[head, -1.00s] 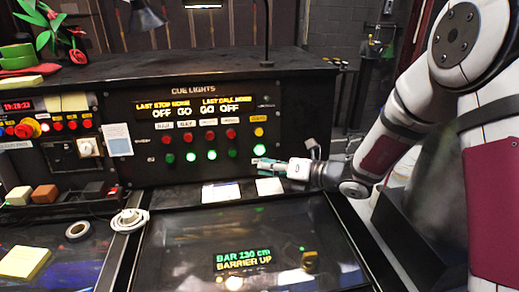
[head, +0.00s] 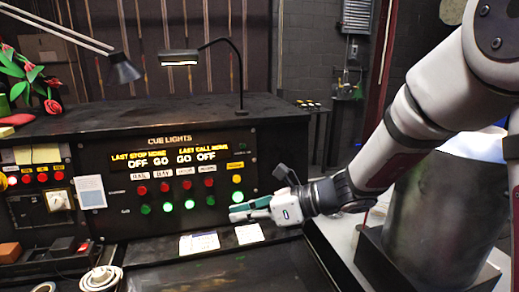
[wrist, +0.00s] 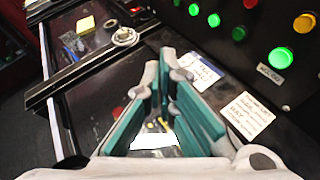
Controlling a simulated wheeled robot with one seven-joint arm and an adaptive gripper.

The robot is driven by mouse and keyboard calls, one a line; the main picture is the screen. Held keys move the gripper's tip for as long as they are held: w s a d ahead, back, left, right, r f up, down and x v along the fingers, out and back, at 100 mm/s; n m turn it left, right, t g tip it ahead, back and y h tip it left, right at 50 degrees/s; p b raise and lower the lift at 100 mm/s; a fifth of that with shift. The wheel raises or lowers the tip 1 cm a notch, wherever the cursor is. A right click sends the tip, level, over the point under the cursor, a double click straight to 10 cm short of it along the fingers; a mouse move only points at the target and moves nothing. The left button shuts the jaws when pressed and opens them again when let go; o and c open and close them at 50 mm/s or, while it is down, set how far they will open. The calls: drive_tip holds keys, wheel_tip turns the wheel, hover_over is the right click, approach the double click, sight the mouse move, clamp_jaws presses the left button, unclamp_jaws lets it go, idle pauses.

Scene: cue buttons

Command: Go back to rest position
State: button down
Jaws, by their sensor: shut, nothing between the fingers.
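The cue lights panel (head: 170,170) faces me, with a display (head: 180,155) reading OFF, GO, GO, OFF in the head view. Below it are a row of red buttons (head: 164,188) and a row of green buttons (head: 167,207); two middle green ones and the far-right green one (head: 237,197) glow brightly. A yellow button (head: 237,179) tops the right column. My gripper (head: 232,213) is shut and empty, its teal fingers just below the far-right green button; contact cannot be told. The wrist view shows the fingers (wrist: 165,75) over the desk, with the panel buttons beyond.
White note cards (head: 199,243) lie on the ledge below the panel. A desk lamp (head: 180,57) stands on top of the console. A dark cylinder (head: 440,235) stands at right.

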drive_tip(key=s+d+r+n+g+h, duration=0.1)
drive_tip(key=s+d+r+n+h, duration=0.2)
drive_tip(key=s+n, duration=0.4)
drive_tip(key=s+d+r+n+g+h, duration=0.1)
drive_tip(key=s+d+r+n+h, duration=0.1)
drive_tip(key=s+d+n, duration=0.45)
drive_tip(key=s+d+r+n+t+h+p, duration=0.1)
drive_tip(key=s+d+n+t+h, duration=0.2)
drive_tip(key=s+d+n+h, duration=0.5)
drive_tip(key=shift+s+d+r+n, duration=0.3)
drive_tip(key=shift+s+d+n, duration=0.35)
drive_tip(key=shift+s+d, duration=2)
drive_tip(key=shift+w+d, duration=0.55)
